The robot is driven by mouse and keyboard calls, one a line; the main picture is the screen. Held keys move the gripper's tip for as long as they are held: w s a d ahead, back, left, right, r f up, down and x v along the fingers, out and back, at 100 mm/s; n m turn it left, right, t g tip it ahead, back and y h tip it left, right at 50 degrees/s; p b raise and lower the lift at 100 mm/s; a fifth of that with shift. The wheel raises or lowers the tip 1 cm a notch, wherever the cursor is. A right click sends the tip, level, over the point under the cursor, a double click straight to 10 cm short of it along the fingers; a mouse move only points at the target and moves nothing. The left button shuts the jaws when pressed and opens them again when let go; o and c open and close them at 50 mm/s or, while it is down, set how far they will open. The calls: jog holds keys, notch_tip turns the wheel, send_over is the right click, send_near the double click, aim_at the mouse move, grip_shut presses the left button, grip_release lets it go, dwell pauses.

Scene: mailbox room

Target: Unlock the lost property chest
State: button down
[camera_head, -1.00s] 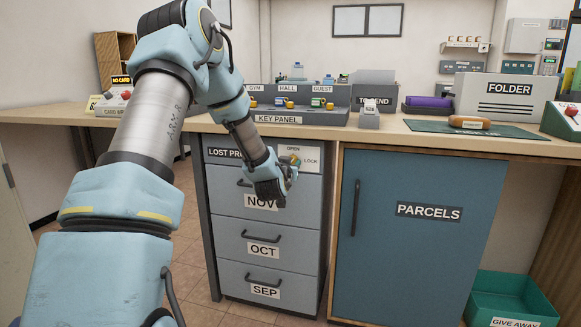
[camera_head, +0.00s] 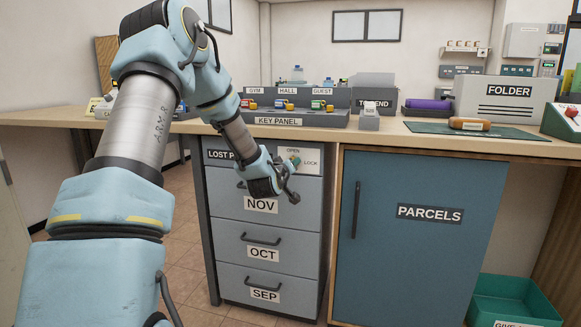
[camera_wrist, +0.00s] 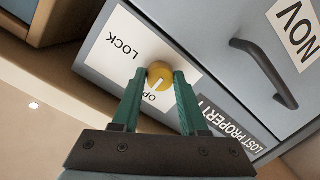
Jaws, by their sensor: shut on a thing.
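The lost property chest (camera_head: 232,227) is a grey drawer unit under the counter, with its drawers closed. Its white lock plate (camera_head: 311,171) is at the top right of the front, marked OPEN and LOCK. In the wrist view, a round yellow knob (camera_wrist: 160,76) sits on the plate, and its pale mark points toward the word OPEN. My gripper (camera_wrist: 160,82) has its green fingers shut on the knob, one on each side. In the head view, my gripper (camera_head: 295,161) is at the plate and mostly hides the knob.
The counter above holds the key panel (camera_head: 290,121) with several colored keys, a folder holder (camera_head: 508,108) and a green mat (camera_head: 430,127). A blue parcels cabinet (camera_head: 410,265) stands right of the chest. A green bin (camera_head: 515,290) is on the floor at far right.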

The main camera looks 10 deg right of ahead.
dwell(0.4)
jog(key=shift+c, duration=2.2)
grip_release()
jog(key=v, duration=1)
jog(key=shift+s+a, duration=0.15)
jog(key=shift+s, duration=0.2)
